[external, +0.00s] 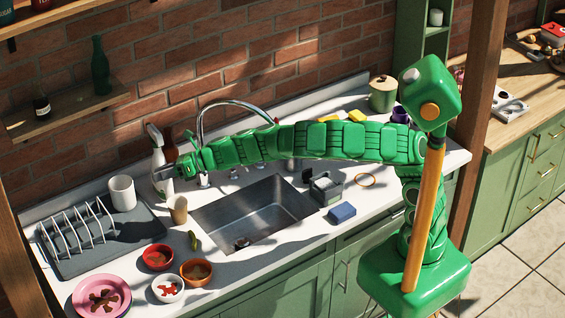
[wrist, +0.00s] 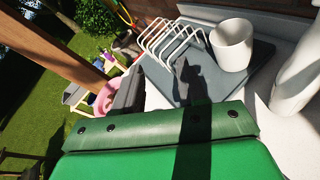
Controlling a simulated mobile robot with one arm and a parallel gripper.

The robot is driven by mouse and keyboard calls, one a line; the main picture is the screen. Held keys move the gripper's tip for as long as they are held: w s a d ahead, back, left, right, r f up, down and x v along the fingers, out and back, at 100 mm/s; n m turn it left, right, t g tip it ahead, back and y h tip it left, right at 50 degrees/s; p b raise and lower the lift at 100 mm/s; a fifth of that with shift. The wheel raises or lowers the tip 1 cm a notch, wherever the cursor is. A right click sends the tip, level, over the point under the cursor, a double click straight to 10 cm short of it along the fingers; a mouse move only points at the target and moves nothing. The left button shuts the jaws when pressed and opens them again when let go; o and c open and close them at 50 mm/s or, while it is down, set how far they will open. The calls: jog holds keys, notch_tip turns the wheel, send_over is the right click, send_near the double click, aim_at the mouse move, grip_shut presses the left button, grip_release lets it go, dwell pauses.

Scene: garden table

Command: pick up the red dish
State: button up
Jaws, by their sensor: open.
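The red dish (external: 158,257) is a small round red bowl with something dark inside. It sits on the white counter left of the sink, in the external view. I cannot make it out in the wrist view. My gripper (external: 167,172) is open and empty in the external view, in front of the white spray bottle. It is above the counter, behind the red dish and apart from it. In the wrist view a green part of my arm fills the bottom and hides the counter there.
An orange bowl (external: 196,273), a white bowl (external: 168,289) and a pink plate (external: 101,296) surround the dish's front. A tan cup (external: 178,210), spray bottle (external: 159,165), white mug (external: 122,193) and drying rack (wrist: 176,45) stand nearby. The sink (external: 255,215) lies right.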

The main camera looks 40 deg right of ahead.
aim_at(161, 267)
jog(key=s+f+n+g, duration=0.2)
jog(key=s+f+n, duration=0.1)
jog(key=s+f, duration=0.2)
jog(key=s+a+f+n+g, duration=0.1)
jog(key=s+f+n+g, duration=0.1)
jog(key=s+f, duration=0.3)
jog(key=s+a+f+n+g+h, duration=0.1)
jog(key=s+f+n+g, duration=0.1)
jog(key=s+f+n, duration=0.2)
jog(key=shift+s+a+f+g, duration=0.15)
jog(key=shift+s+f, duration=0.1)
jog(key=shift+f, duration=0.35)
jog(key=shift+s+a+f+g, duration=0.1)
jog(key=shift+s+f+g, duration=0.1)
jog(key=shift+f, duration=0.4)
jog(key=shift+x, duration=1.55)
jog(key=shift+s+x, duration=0.1)
jog(key=shift+x, duration=0.6)
jog(key=shift+s+x, duration=0.15)
jog(key=shift+x, duration=1.35)
jog(key=shift+w, duration=0.15)
grip_shut()
